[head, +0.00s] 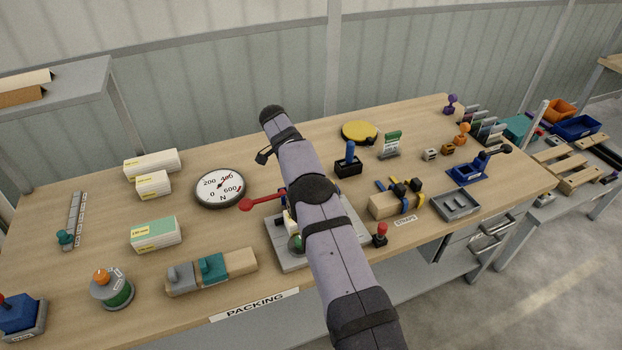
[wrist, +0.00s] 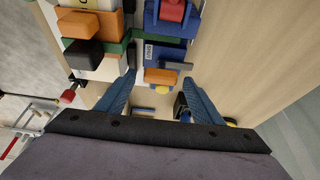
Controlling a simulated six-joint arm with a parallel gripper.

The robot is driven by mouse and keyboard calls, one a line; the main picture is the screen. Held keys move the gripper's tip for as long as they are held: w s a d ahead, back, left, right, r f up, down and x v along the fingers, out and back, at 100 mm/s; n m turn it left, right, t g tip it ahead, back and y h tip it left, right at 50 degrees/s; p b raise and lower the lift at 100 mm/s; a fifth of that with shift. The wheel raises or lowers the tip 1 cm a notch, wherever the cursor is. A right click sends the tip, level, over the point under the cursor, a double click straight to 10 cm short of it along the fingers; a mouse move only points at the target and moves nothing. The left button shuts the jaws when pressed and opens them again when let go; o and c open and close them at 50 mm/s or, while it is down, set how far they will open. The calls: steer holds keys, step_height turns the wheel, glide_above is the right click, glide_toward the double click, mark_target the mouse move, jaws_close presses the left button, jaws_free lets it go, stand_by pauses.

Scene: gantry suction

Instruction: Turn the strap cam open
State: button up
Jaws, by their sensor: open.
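The strap fixture (head: 383,207) is a wooden block behind the STRAPS label in the head view. Blue and yellow straps cross it, and dark strap cams (head: 399,189) sit on top. Their exact turn is too small to tell. My arm crosses the middle of the head view, left of the fixture, and my gripper is not clearly seen there. In the wrist view my gripper (wrist: 160,95) is open, with two blue fingers apart and nothing held. Small blue and orange parts (wrist: 160,77) show between and beyond the fingertips. I cannot tell which is the cam.
A red-knobbed joystick (head: 380,234) stands in front of the fixture and a grey tray (head: 457,205) to its right. A blue switch (head: 348,160) is behind it. A red lever (head: 264,200) and round gauge (head: 220,188) are left. Bare tabletop shows at the back left.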

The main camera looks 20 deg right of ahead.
steer(key=v, duration=0.7)
stand_by(0.4)
steer(key=shift+a+r, duration=0.15)
steer(key=s+a+r+n+y, duration=0.25)
steer(key=s+a+n, duration=0.35)
steer(key=s+n, duration=0.5)
steer(key=s+a+f+n, duration=0.1)
steer(key=s+n, duration=0.1)
steer(key=s, duration=0.6)
steer(key=s+a+f+n+y, duration=0.1)
steer(key=s+a+f+n, duration=0.1)
steer(key=s, duration=0.7)
steer(key=s+a+f+n+y, duration=0.1)
steer(key=s+n, duration=0.2)
steer(key=s, duration=0.6)
steer(key=shift+s+a+f, duration=0.25)
steer(key=shift+a, duration=0.15)
